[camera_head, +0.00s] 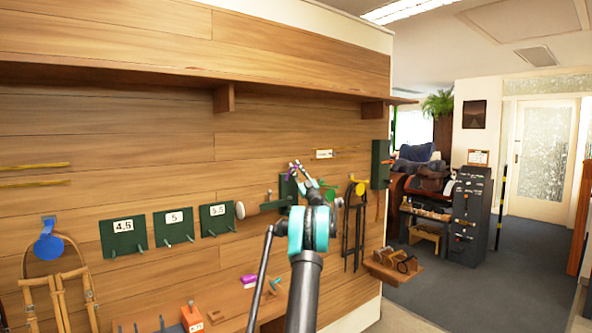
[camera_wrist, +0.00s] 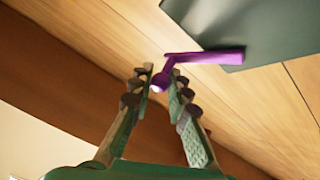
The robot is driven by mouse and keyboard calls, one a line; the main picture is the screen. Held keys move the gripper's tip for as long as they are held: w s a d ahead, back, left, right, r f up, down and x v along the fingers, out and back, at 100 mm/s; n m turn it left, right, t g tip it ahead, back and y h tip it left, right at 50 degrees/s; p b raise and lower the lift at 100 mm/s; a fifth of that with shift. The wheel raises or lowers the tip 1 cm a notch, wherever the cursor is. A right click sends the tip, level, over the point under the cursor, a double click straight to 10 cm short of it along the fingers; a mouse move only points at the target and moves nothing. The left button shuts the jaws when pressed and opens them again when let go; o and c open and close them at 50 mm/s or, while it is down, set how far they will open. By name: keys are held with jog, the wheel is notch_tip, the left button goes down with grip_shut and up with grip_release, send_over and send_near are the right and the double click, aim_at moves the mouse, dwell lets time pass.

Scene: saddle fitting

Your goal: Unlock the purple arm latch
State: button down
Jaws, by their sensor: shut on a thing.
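The purple arm latch (camera_wrist: 208,57) juts from the edge of a dark green plate (camera_wrist: 250,25) on the wooden wall. Its bent arm ends in a pale-tipped knob between my fingertips. My gripper (camera_wrist: 159,76) has one finger on each side of that end and is shut on it. In the head view my gripper (camera_head: 300,172) reaches up to the wall, and only a small bit of purple shows at its tip. My arm hides part of the green plate (camera_head: 284,188) there.
Green boards marked 4.5 (camera_head: 122,237), 5 (camera_head: 174,226) and 5.5 (camera_head: 217,219) hang to the left. Black straps (camera_head: 348,225) hang close by on the right. A long wooden shelf (camera_head: 130,75) runs above; a lower ledge (camera_head: 225,310) holds small blocks.

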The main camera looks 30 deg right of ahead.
jog(key=c, duration=1.4)
grip_release()
jog(key=shift+c, duration=0.2)
jog(key=v, duration=1.2)
